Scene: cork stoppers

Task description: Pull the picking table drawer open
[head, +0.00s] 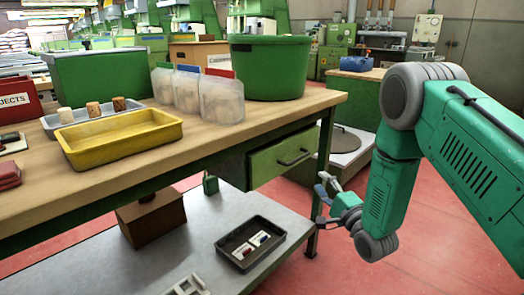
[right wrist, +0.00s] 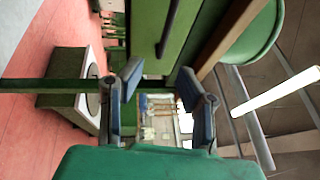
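The picking table (head: 200,150) has a green drawer (head: 268,165) under its right end, with a dark bar handle (head: 294,157) on its front. The drawer looks closed. My right gripper (head: 323,200) is low and to the right of the drawer, apart from the handle. In the right wrist view its two blue-grey fingers (right wrist: 160,75) are spread with nothing between them. The handle also shows there as a dark bar (right wrist: 168,28) on the green front, beyond the fingertips. My left gripper is out of view.
A yellow tray (head: 122,137), clear bags (head: 222,99) and a green tub (head: 270,66) stand on the table. A black tray (head: 222,245) lies on the grey lower shelf. A table leg (head: 322,170) stands beside my right gripper. Red floor lies open to the right.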

